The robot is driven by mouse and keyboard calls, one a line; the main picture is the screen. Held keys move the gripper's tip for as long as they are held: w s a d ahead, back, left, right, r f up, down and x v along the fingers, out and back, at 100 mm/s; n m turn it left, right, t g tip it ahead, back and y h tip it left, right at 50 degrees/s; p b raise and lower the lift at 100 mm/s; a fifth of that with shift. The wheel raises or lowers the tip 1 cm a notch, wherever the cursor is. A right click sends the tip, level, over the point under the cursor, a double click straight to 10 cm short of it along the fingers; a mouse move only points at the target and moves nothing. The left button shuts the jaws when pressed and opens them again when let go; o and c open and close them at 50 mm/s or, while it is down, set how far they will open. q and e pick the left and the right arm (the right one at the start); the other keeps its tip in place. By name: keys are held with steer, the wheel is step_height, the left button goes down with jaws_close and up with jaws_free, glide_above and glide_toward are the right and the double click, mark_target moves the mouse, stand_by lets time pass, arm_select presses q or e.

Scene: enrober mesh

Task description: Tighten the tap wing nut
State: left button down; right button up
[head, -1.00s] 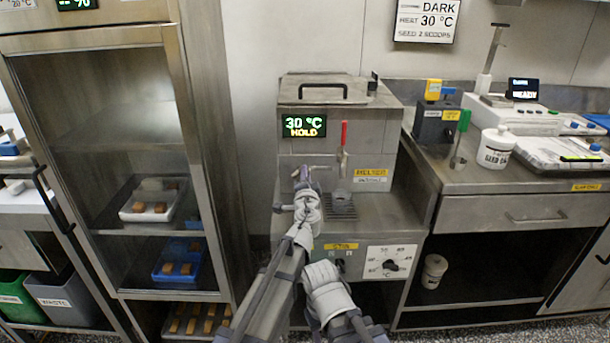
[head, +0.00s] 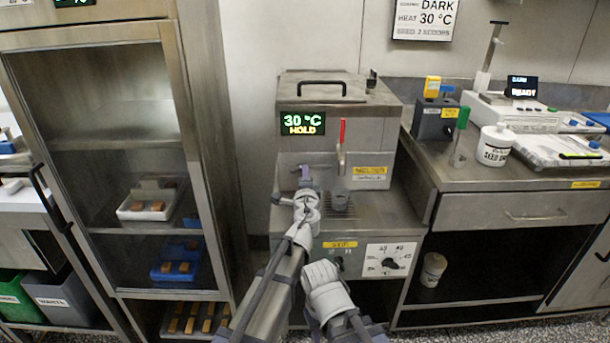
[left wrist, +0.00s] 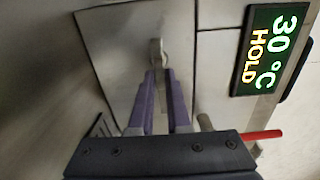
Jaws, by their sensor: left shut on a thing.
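The melter (head: 345,115) has a tap with a red lever (head: 342,132) on its front. My left gripper (head: 304,172) is at the melter's front face, left of the red lever. In the left wrist view the purple fingers (left wrist: 162,78) are close together, shut on a small metal piece, which appears to be the tap wing nut (left wrist: 157,50). Its rounded end shows just past the fingertips; the rest is hidden between them. In the head view the gripper covers it.
A glass-fronted cabinet (head: 180,60) stands close on the left. The bench (head: 470,178) on the right holds a white tub (head: 495,146) and a scale.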

arm_select(q)
steer(key=shift+s+d, duration=0.1)
steer(key=c, duration=0.9)
jaws_free()
steer(key=s, duration=0.6)
steer(key=shift+s, duration=0.9)
arm_select(e)
steer(key=shift+s+d, duration=0.75)
steer(key=shift+s, duration=0.15)
